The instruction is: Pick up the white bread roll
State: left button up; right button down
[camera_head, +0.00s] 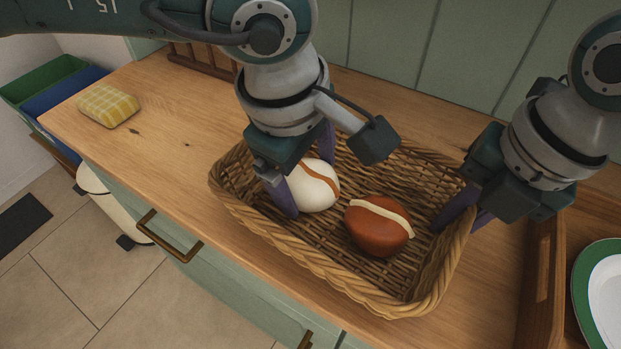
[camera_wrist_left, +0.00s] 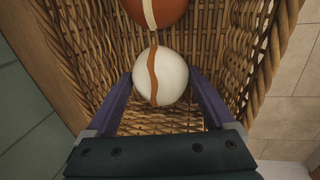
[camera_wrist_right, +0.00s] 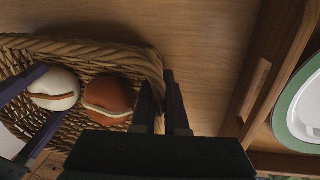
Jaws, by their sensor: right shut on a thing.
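The white bread roll (camera_head: 318,188) with a brown stripe lies in the left part of the wicker basket (camera_head: 262,238). My left gripper (camera_head: 308,187) is open, pointing down into the basket, with one finger on each side of the white roll.
The basket stands on a wooden counter (camera_head: 165,150) near its front edge. A yellow checked sponge-like block (camera_head: 108,105) lies at the far left. A wooden tray (camera_head: 541,290) and a green-rimmed plate (camera_head: 582,290) are at the right. A green wall closes off the back.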

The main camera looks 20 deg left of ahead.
aim_at(308, 174)
pick_arm(q)
jog(key=c, duration=0.8)
jog(key=v, duration=0.3)
jog(key=w+v, duration=0.1)
jog(key=v, duration=0.2)
jog(key=w+v, duration=0.1)
jog(key=v, duration=0.3)
jog(key=shift+d+r, duration=0.15)
jog(key=shift+d, duration=0.1)
pick_arm(e)
jog(key=c, duration=0.9)
grip_release()
jog(key=shift+o, duration=0.2)
